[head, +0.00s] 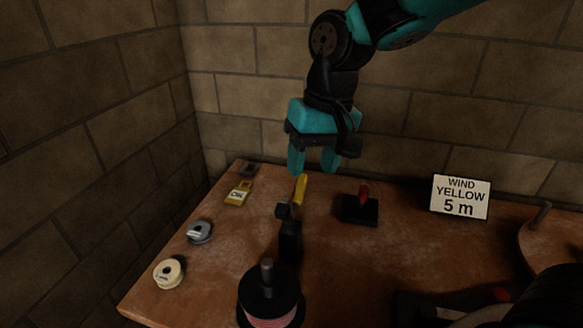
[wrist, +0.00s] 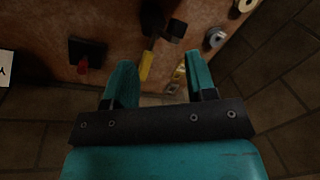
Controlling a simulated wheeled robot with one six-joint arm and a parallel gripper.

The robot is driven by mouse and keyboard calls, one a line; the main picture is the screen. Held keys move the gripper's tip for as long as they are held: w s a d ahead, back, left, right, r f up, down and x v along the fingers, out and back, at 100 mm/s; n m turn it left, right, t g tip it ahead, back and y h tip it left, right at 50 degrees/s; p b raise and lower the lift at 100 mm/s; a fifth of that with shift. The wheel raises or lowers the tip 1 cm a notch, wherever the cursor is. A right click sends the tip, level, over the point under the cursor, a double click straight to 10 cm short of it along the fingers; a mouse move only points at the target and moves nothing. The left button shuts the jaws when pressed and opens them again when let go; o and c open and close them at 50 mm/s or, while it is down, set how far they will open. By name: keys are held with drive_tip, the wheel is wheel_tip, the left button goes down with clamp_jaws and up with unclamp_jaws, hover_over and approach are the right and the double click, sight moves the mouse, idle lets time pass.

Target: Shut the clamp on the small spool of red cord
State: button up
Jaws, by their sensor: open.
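The black spool (head: 270,296) with a band of pinkish-red cord stands upright at the bench's front edge in the head view, partly cut off. Behind it is a black upright post (head: 290,240) with a dark head and a yellow lever (head: 300,189), which looks like the clamp. The lever slants up and back; I cannot tell how far the clamp is closed. My gripper (head: 313,166) is open and empty above the lever's far end, fingers pointing down. In the wrist view the yellow lever (wrist: 147,66) shows between the fingers, closer to the left one, apparently untouched.
A red knob on a black base (head: 360,207) stands right of the lever. A yellow padlock-like tag (head: 238,194), a grey spool (head: 199,231) and a cream spool (head: 169,273) line the left. Brick walls close the back and left.

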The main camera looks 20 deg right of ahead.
sight(300, 183)
drive_tip(key=w+d+m+h+p, duration=0.25)
drive_tip(key=w+m+p, duration=0.35)
drive_tip(key=w, duration=0.8)
drive_tip(key=shift+m+y, duration=0.25)
drive_tip(key=shift+m, duration=0.35)
drive_tip(key=f+p, duration=0.1)
drive_tip(key=f, duration=1)
drive_tip(key=f+p, duration=0.1)
drive_tip(key=f, duration=0.4)
drive_tip(key=shift+d+f+p, duration=0.3)
drive_tip(key=shift+d, duration=0.1)
drive_tip(key=shift+c, duration=0.5)
clamp_jaws()
